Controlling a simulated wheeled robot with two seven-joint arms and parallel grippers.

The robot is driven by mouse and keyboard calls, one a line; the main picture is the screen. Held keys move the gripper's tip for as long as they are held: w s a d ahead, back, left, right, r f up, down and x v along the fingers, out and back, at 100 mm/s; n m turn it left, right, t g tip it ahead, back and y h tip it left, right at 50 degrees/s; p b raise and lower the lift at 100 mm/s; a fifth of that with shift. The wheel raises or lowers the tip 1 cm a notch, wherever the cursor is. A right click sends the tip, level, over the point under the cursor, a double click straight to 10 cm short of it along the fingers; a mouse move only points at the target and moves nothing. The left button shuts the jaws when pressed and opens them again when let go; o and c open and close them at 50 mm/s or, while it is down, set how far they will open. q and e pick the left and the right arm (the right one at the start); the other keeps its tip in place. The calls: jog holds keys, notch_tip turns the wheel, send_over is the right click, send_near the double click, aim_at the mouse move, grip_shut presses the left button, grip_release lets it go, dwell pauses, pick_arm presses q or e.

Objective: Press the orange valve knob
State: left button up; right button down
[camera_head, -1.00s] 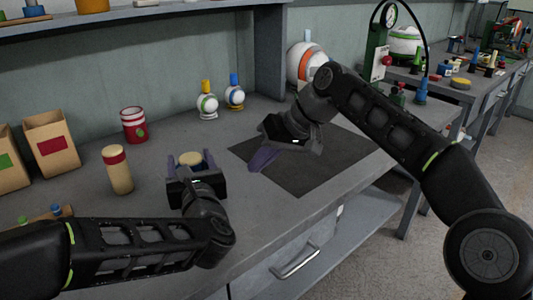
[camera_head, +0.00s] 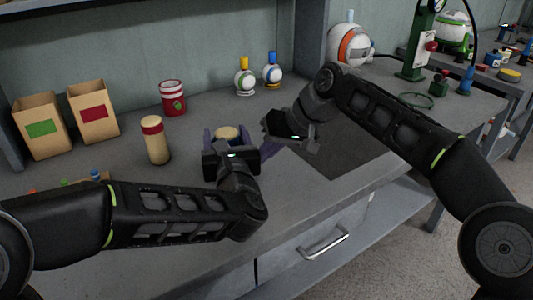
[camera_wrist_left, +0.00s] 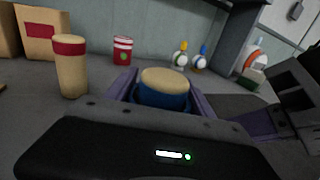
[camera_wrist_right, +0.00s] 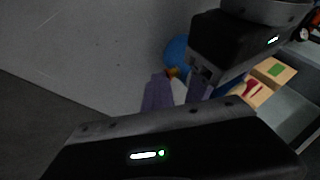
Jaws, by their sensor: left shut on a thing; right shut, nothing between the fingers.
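My left gripper (camera_head: 230,140) is shut on a cylinder with a cream top and blue side (camera_wrist_left: 163,89), held upright above the bench; it also shows in the head view (camera_head: 227,132). My right gripper (camera_head: 268,151) is shut and empty, just right of the left gripper, its purple fingertips pointing toward the held cylinder. In the right wrist view, a small orange-yellow part (camera_wrist_right: 172,73) shows beside a blue rounded surface (camera_wrist_right: 177,50), near the purple fingers; it may be the orange valve knob. Whether the fingers touch it, I cannot tell.
A cream cylinder with a red band (camera_head: 155,140) stands left of the left gripper. A red-and-white can (camera_head: 173,98), two cardboard boxes (camera_head: 40,125) and two small ball-shaped bottles (camera_head: 245,78) stand behind. A dark mat (camera_head: 340,150) lies right; a green pump stand (camera_head: 415,45) is farther right.

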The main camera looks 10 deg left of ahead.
jog(key=shift+s+a, duration=0.4)
jog(key=shift+a, duration=0.45)
pick_arm(q)
jog(key=shift+d, duration=0.15)
pick_arm(e)
jog(key=shift+d, duration=0.1)
jog(key=d, duration=0.1)
jog(key=w+d, duration=0.1)
jog(key=d, duration=0.2)
jog(key=shift+w, duration=0.3)
jog(key=v, duration=1)
pick_arm(q)
jog(key=o, duration=1.8)
